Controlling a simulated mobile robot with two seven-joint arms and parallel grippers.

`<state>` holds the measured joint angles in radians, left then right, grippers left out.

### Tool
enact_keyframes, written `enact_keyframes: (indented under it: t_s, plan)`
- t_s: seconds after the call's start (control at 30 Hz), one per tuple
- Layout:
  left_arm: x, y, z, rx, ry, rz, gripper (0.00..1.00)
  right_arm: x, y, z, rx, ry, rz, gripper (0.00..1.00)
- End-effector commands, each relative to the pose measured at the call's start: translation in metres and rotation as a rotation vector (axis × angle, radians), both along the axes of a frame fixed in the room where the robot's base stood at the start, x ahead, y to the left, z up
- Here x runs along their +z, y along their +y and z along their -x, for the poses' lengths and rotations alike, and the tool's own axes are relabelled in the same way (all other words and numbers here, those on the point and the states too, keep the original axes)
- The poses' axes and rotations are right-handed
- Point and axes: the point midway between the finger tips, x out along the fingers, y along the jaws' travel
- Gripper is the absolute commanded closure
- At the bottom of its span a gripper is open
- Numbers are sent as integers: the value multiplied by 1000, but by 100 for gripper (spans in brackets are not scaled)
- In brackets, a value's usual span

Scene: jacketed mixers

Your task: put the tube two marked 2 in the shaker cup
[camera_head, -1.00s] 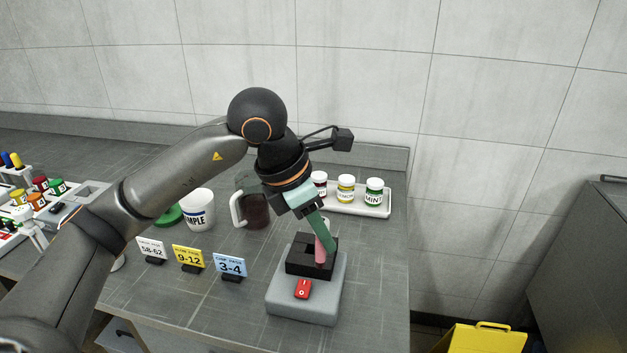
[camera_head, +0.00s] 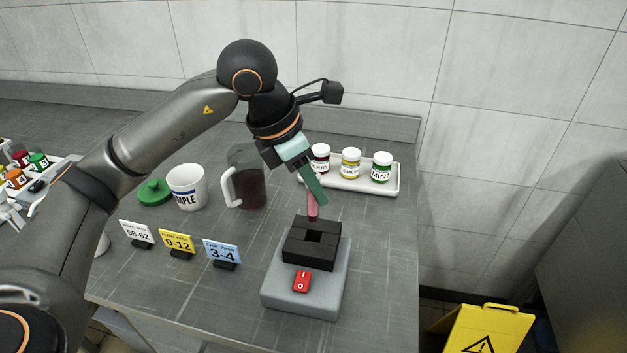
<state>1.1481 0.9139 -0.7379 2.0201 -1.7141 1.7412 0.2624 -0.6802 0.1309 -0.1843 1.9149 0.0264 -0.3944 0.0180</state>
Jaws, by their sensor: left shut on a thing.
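My left gripper (camera_head: 315,190), with teal fingers, is shut on a pink tube (camera_head: 313,208) that points downward. Its number cannot be read, and the fingers hide its upper part. The shaker (camera_head: 306,285) is a grey base with a black block on top. The shaker cup (camera_head: 325,255) is that black block, with a square opening in its top. The tube's lower end shows just above the block's back edge in the picture, outside the opening; the exact gap is unclear. My right gripper is not in view.
A red switch (camera_head: 301,281) is on the shaker's front. Three sign cards stand to its left, the blue one (camera_head: 222,251) nearest. Behind are a jug (camera_head: 249,185), a white cup (camera_head: 187,187) and a white tray (camera_head: 393,188) with three jars. Racked coloured-cap tubes (camera_head: 38,161) are far left.

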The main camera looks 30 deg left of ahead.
Motion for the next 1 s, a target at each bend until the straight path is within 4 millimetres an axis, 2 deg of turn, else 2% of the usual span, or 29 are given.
enact_keyframes:
  t_s: [0.3,1.0]
  plan:
    - [-18,0,0,-1,0,0,100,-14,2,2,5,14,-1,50]
    - [-54,0,0,-1,0,0,100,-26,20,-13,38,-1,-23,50]
